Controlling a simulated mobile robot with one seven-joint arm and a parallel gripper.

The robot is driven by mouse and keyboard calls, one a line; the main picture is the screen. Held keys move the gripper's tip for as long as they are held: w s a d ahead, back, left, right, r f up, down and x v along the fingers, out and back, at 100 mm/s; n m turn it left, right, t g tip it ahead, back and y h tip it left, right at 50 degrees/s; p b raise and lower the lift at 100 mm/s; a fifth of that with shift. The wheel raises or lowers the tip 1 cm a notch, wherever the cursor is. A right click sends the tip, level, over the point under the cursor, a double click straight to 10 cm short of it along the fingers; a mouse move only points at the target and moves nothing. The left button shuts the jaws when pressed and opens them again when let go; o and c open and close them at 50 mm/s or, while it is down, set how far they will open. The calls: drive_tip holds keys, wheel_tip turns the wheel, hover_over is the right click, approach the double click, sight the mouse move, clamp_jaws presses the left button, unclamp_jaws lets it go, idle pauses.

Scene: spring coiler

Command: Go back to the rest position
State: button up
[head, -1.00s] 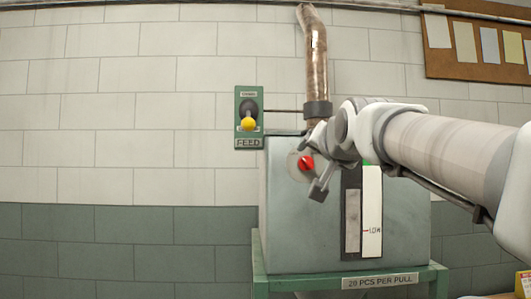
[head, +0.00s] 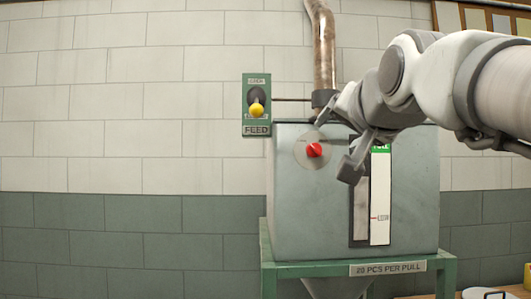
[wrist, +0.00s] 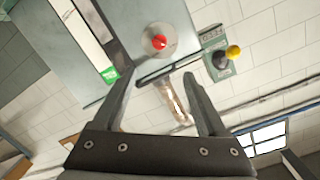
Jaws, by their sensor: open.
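My gripper (head: 337,141) is in front of the upper part of a grey hopper box (head: 300,215) in the head view, near its red knob (head: 314,150). In the wrist view my gripper (wrist: 152,88) has its two fingers spread apart with nothing between them. The red knob (wrist: 159,42) shows beyond the fingertips, apart from them. My arm comes in from the right and hides the box's upper right part.
A green FEED panel (head: 257,128) with a yellow-knobbed lever (head: 257,109) is on the wall left of the box. A copper pipe (head: 323,50) rises behind the box. A green stand (head: 300,271) carries it. The wall at left is clear.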

drive_tip(key=s+f+n+g, duration=0.2)
drive_tip(key=s+f, duration=0.4)
drive_tip(key=f, duration=0.7)
drive_tip(key=s+f+n+g+p, duration=0.1)
drive_tip(key=s+f+g, duration=0.4)
drive_tip(key=f, duration=0.8)
drive_tip(key=s+f+n+g+p, duration=0.1)
drive_tip(key=s+f+n+g, duration=0.2)
drive_tip(key=f, duration=1)
drive_tip(key=s+g, duration=0.1)
drive_tip(key=s, duration=0.2)
drive_tip(key=shift+s+f+n, duration=0.25)
drive_tip(key=shift+s+n, duration=0.05)
drive_tip(key=shift+s, duration=0.05)
